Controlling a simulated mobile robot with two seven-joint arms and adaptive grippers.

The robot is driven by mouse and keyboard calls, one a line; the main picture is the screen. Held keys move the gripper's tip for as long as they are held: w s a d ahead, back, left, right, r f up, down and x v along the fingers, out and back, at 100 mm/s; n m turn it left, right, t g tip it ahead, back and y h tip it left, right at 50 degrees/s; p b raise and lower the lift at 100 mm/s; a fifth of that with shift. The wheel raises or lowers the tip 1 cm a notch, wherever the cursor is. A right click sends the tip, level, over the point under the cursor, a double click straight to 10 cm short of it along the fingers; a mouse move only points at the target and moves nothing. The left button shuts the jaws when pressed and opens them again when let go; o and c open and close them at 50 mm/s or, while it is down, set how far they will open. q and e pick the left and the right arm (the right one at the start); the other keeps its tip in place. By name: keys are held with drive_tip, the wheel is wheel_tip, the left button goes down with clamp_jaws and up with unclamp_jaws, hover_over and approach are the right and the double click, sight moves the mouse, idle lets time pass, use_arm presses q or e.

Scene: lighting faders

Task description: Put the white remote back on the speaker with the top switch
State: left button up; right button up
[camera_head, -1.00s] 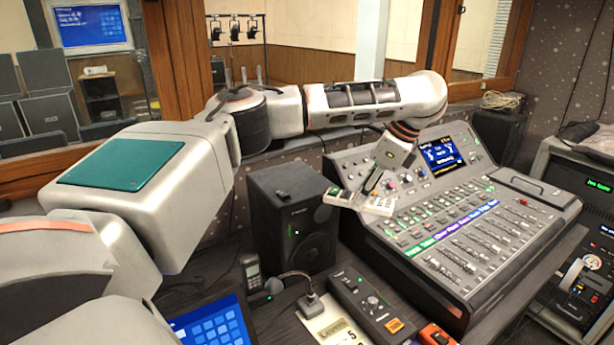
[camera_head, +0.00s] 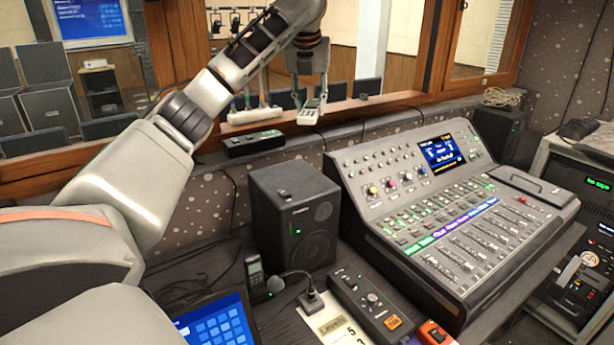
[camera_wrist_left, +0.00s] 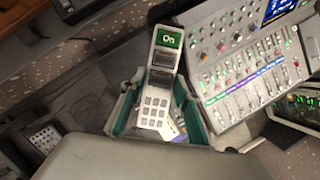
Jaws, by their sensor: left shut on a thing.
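The white remote (camera_head: 310,112) is held in my left gripper (camera_head: 308,100), high over the window ledge in the head view. In the left wrist view, the remote (camera_wrist_left: 155,105) shows a green "On" screen, dark bands and a white keypad. The teal fingers of my left gripper (camera_wrist_left: 157,108) stand on both sides of it. A black speaker (camera_head: 308,228) with a small switch (camera_head: 285,195) on its top stands on the desk, below and apart from the gripper. My right gripper is out of view.
The mixing console (camera_head: 440,215) fills the desk right of the speaker. A second dark speaker (camera_head: 497,132) stands behind it. A white strip (camera_head: 254,115) and a black box (camera_head: 253,142) lie near the ledge. A black handset (camera_head: 254,272) and microphone (camera_head: 312,297) stand in front.

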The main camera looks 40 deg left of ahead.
sight(307, 177)
use_arm(q)
drive_tip(key=shift+s+a+r+m, duration=0.1)
drive_tip(key=shift+a+r+m, duration=0.25)
drive_tip(key=shift+a, duration=0.25)
wheel_tip(307, 177, down, 20)
drive_tip(key=shift+r, duration=0.1)
drive_tip(key=o, duration=1.3)
